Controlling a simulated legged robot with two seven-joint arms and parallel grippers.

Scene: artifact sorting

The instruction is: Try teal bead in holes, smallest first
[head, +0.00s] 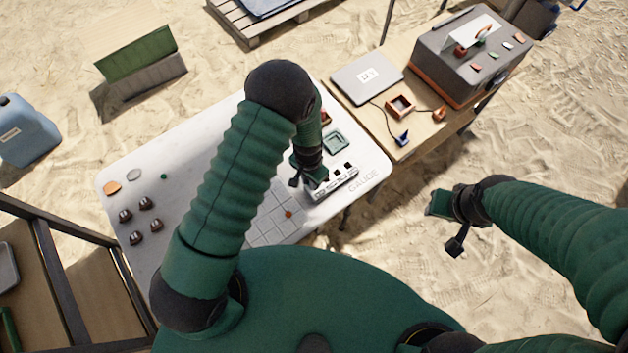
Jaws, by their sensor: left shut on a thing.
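A pale gauge block (335,184) with a row of dark square holes lies near the right end of the white table, beside the printed word GAUGE. My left gripper (308,184) is at the left end of the gauge block, pointing down. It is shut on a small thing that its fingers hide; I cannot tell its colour. A small teal bead (164,176) lies on the left part of the table, far from both grippers. My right gripper (445,224) is open and empty, over the sand right of the table.
A teal tray (336,141) sits behind the gauge. Several dark brown pieces (136,238) stand at the left. A wooden table (413,146) with a laptop (367,78) and a grey case (470,60) adjoins the back right.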

